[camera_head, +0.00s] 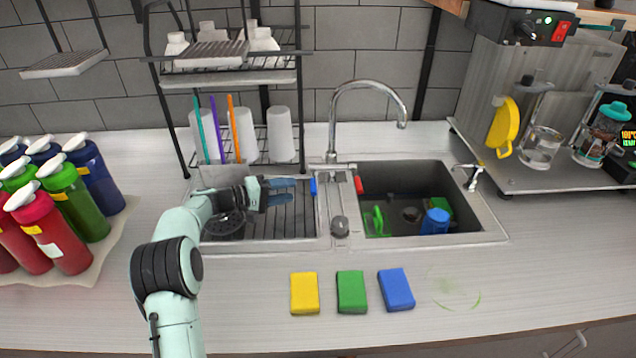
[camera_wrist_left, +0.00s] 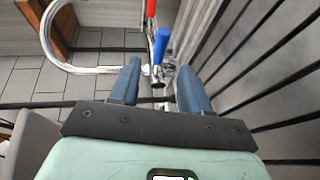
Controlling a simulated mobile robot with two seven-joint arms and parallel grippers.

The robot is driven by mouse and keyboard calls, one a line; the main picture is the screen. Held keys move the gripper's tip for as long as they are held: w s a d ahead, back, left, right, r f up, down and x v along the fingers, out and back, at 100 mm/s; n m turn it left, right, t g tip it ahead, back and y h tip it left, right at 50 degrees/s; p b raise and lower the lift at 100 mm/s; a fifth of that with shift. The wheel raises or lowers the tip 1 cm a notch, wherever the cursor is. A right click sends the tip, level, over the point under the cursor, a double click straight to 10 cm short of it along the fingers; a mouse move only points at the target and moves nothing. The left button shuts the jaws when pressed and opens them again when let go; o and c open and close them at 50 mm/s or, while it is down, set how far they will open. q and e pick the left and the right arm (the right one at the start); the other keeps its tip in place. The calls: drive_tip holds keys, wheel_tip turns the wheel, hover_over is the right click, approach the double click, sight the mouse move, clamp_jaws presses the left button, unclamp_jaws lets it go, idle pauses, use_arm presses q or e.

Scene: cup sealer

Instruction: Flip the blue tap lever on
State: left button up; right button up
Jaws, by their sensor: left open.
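The blue tap lever (camera_head: 313,186) is on the left side of the faucet base, at the sink divider. In the left wrist view the blue lever (camera_wrist_left: 161,46) stands ahead of the fingertips, in line with the gap. Its chrome stem shows between the fingers. My left gripper (camera_head: 293,190) is open and empty, over the left drying basin, with its tips just left of the lever. The fingers also show in the left wrist view (camera_wrist_left: 158,75). I cannot tell whether they touch the lever. The chrome faucet (camera_head: 366,84) rises behind. My right gripper is not in view.
A red lever (camera_head: 358,185) sits right of the blue one. The right basin (camera_head: 400,180) holds a blue cup (camera_head: 435,221) and green items. A rack (camera_head: 230,78) stands behind the left basin. Yellow, green and blue sponges (camera_head: 351,292) lie in front.

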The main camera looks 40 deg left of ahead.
sight(314, 179)
use_arm(q)
drive_tip(key=p+x, duration=0.2)
drive_tip(key=x, duration=0.8)
drive_tip(key=shift+r, duration=0.15)
drive_tip(key=shift+w+d+p, duration=0.15)
drive_tip(key=shift+w+p, duration=0.2)
drive_tip(key=shift+w, duration=0.05)
drive_tip(key=shift+f, duration=0.25)
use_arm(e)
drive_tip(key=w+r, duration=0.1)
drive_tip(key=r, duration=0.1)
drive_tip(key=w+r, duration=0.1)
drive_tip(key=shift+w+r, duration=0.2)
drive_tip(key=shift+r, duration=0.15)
use_arm(q)
clamp_jaws()
